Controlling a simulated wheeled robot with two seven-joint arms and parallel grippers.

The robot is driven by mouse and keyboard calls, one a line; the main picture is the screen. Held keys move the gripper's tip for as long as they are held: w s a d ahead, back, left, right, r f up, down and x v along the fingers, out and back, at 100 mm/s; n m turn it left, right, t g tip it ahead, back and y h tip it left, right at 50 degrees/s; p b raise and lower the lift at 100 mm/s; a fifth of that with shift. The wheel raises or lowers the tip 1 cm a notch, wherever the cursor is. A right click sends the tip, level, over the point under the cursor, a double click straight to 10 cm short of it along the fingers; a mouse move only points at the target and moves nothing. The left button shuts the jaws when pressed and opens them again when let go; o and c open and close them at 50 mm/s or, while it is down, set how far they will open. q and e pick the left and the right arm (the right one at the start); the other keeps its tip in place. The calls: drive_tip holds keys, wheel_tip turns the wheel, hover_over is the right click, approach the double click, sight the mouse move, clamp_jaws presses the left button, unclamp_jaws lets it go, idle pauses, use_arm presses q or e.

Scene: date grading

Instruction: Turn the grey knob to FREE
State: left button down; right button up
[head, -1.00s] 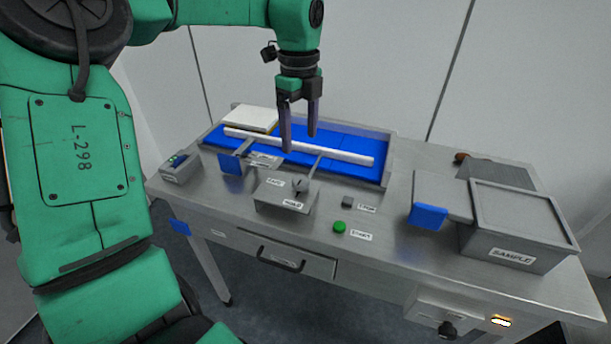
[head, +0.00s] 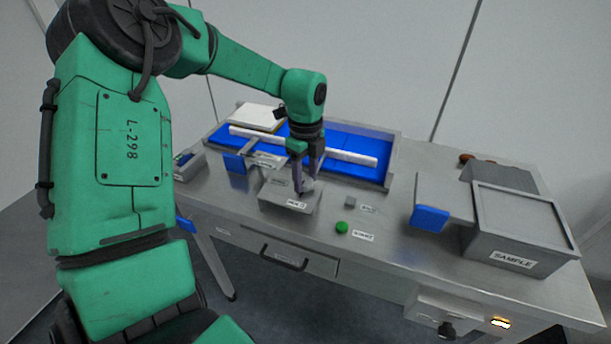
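The grey knob (head: 307,185) sits on top of a small grey box (head: 275,197) on the metal table. The box bears one label at the back left of its top and another at its front; both are too small to read surely. My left gripper (head: 307,183) points down at the knob, one finger on each side of it. The fingers are apart, and I cannot tell whether they touch it. They hide part of the knob, so which way it points is unclear. My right gripper is not in view.
Behind the box lies a blue-floored tray (head: 355,141) with a white bar (head: 345,156) across it. A green button (head: 341,227) and a small grey block (head: 351,202) are to the right. A grey SAMPLE bin (head: 520,225) and blue flap (head: 429,217) stand farther right.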

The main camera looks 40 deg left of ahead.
use_arm(q)
drive_tip(key=shift+b, duration=0.3)
drive_tip(key=m+b, duration=0.2)
drive_tip(key=shift+f+m, duration=0.1)
drive_tip(key=shift+m, duration=0.2)
drive_tip(key=shift+m+b, duration=0.6)
drive_tip(key=shift+m, duration=0.3)
drive_tip(key=m+b, duration=0.1)
drive_tip(key=m, duration=0.1)
drive_tip(key=shift+m, duration=0.4)
drive_tip(key=m+b, duration=0.1)
drive_tip(key=m, duration=0.3)
drive_tip(key=shift+a+r, duration=0.1)
drive_tip(key=shift+r, duration=0.1)
drive_tip(key=m, duration=0.6)
drive_tip(key=shift+r, duration=0.1)
drive_tip(key=shift+m, duration=0.3)
